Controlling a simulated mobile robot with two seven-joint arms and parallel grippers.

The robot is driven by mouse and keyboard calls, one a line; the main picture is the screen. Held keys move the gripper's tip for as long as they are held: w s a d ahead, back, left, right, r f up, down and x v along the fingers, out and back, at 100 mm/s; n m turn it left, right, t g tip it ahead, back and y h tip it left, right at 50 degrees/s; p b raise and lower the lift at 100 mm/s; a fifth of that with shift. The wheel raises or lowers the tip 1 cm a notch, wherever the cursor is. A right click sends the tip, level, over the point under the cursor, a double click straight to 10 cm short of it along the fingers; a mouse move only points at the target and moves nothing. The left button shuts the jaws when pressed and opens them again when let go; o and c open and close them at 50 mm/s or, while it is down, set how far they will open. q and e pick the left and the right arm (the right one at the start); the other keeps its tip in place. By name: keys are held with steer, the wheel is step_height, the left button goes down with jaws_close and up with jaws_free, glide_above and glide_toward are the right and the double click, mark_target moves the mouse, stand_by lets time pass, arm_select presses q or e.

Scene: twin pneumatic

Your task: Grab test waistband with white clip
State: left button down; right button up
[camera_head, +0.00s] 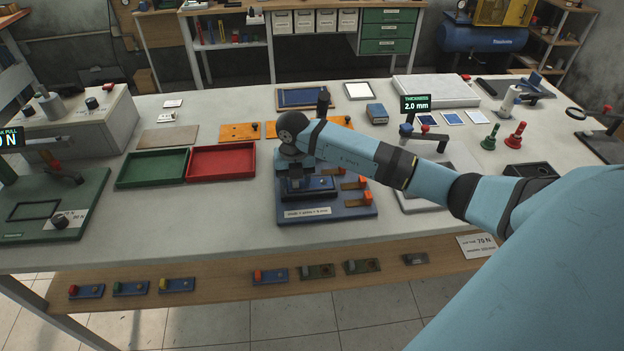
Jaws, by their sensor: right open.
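I cannot make out a waistband or a white clip for certain in the head view. My right arm reaches in from the right. My right gripper (296,183) points down over a blue fixture (345,211) with orange-tipped levers and a white label on its front edge. The gripper is open, but its wrist and forearm hide much of the fixture. I cannot tell whether the fingers touch anything there. My left gripper is out of view.
A green tray (152,168) and a red tray (221,161) lie left of the fixture. A pull tester (50,215) stands at the far left. A thickness gauge (405,130) stands behind my forearm. The front left of the grey bench (190,230) is clear.

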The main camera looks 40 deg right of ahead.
steer(key=shift+f, duration=0.2)
steer(key=shift+r, duration=0.1)
steer(key=shift+a, duration=0.1)
steer(key=shift+c, duration=0.2)
jaws_close()
steer(key=shift+r, duration=0.1)
